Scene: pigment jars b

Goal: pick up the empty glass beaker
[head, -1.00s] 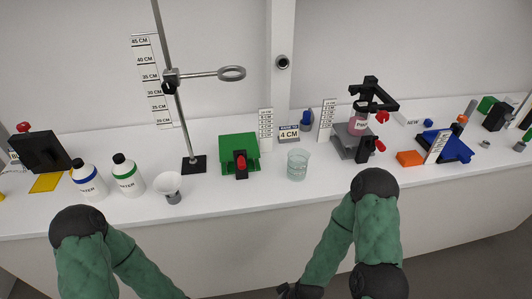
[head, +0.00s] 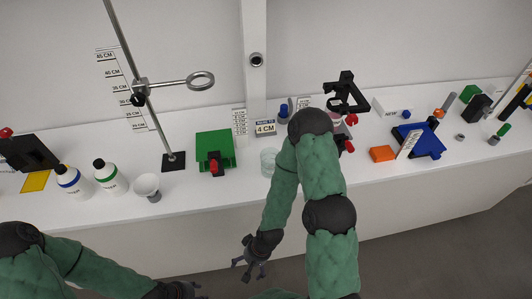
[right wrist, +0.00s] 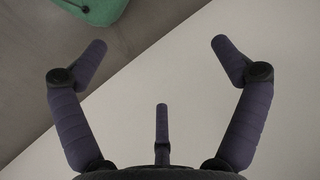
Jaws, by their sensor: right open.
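The empty glass beaker (head: 267,163) stands upright on the white bench, right of the green block with a red knob. My right arm hides its right side in the head view. My right gripper (head: 250,263) is open and empty, low in front of the bench and below the beaker. The right wrist view shows its fingers (right wrist: 155,48) spread with nothing between them; the beaker is not in that view. My left gripper (head: 185,292) is at the bottom edge of the head view, partly cut off, and its fingers are unclear.
A white funnel-shaped cup (head: 147,186) and two bottles (head: 105,175) stand left. A ring stand (head: 173,160) and the green block (head: 214,146) are behind and left of the beaker. An orange block (head: 382,154) lies right. The bench's front edge lies between gripper and beaker.

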